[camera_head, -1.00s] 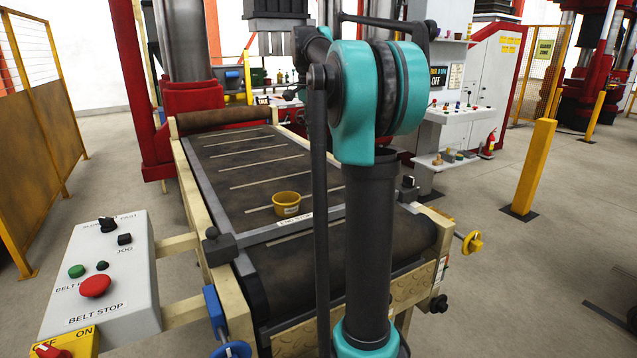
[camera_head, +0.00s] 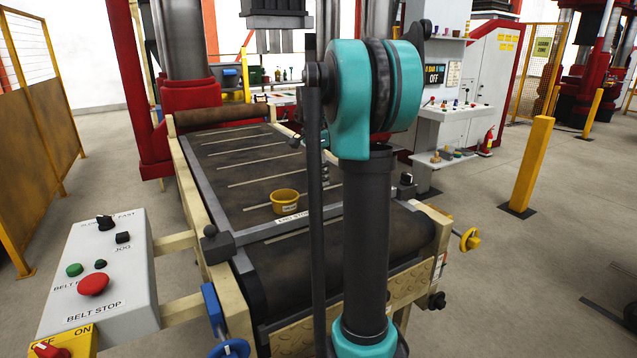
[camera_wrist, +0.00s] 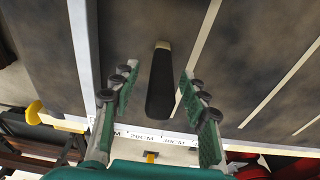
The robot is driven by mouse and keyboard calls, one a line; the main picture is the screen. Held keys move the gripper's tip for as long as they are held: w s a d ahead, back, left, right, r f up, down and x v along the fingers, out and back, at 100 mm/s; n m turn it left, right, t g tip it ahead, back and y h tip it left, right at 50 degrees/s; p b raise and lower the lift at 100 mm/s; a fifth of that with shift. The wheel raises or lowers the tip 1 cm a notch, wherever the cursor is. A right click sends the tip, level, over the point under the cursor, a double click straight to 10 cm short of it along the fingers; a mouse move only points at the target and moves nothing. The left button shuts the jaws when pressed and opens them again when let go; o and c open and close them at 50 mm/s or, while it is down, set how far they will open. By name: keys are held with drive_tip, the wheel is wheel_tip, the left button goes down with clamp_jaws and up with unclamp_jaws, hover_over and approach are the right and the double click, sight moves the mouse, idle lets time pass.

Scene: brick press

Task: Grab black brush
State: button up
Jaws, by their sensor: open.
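In the wrist view, a long black brush (camera_wrist: 161,88) with a small tan end lies on the dark belt, pointing up and down the picture. My gripper (camera_wrist: 158,72) is open, with one green-padded finger on each side of the brush. Gaps show between both fingers and the brush. In the head view my own arm stands in front, and I cannot make out the brush or the fingers there.
In the head view a yellow tub (camera_head: 285,201) stands on the conveyor belt (camera_head: 235,165), left of my arm. A control box (camera_head: 110,275) with buttons is at the left. A yellow post (camera_head: 530,165) stands at the right. A ruler strip (camera_wrist: 150,137) crosses the wrist view.

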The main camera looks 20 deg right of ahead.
drive_tip(key=shift+f, duration=0.7)
drive_tip(key=shift+c, duration=0.6)
clamp_jaws()
drive_tip(key=shift+r, duration=0.1)
